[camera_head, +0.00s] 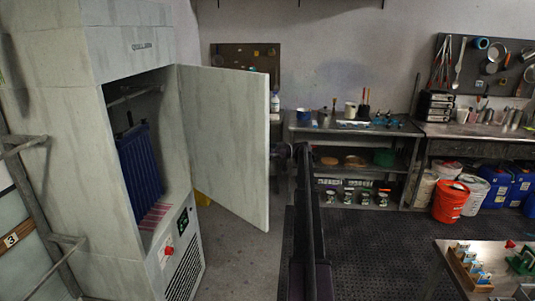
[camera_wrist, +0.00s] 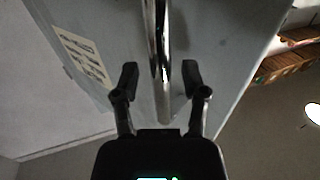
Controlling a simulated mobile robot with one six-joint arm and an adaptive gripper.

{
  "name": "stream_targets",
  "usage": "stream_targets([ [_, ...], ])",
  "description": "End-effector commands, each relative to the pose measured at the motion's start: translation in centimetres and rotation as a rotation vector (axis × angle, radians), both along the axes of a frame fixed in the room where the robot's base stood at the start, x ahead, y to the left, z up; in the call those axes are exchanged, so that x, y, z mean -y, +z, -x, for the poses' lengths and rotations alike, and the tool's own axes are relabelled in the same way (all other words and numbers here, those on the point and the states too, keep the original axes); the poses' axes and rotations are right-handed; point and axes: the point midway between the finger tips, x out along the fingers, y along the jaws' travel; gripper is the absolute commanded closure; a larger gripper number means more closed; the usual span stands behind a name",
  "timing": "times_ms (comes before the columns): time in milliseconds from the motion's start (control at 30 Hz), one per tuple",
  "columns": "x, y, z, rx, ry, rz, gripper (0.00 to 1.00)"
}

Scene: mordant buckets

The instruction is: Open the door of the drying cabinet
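The drying cabinet (camera_head: 105,120) stands at the left in the head view, tall and pale grey. Its door (camera_head: 228,140) is swung wide open, standing out to the right of the opening. Blue cloth (camera_head: 140,170) hangs inside. In the wrist view the door's face (camera_wrist: 105,25) fills much of the picture, with a chrome bar handle (camera_wrist: 158,60) running down it. My gripper (camera_wrist: 159,76) is open, one finger on each side of the bar, with a visible gap to both. In the head view the door hides the handle and my fingers.
A steel bench (camera_head: 345,128) with jars and pots stands at the back. An orange bucket (camera_head: 450,203) and blue containers stand at the right. A small table (camera_head: 450,247) is at the lower right. Dark matting (camera_head: 365,240) lies clear in the middle.

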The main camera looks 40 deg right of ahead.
Motion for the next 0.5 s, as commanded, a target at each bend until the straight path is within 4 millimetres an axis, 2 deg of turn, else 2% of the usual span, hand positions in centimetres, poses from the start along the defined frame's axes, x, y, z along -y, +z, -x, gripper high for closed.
stream_targets([
  [267,0.1,0.0,0.0,0.001,0.000,0.000,0.43],
  [500,1.3,0.1,0.7,0.001,-0.001,0.000,0.43],
])
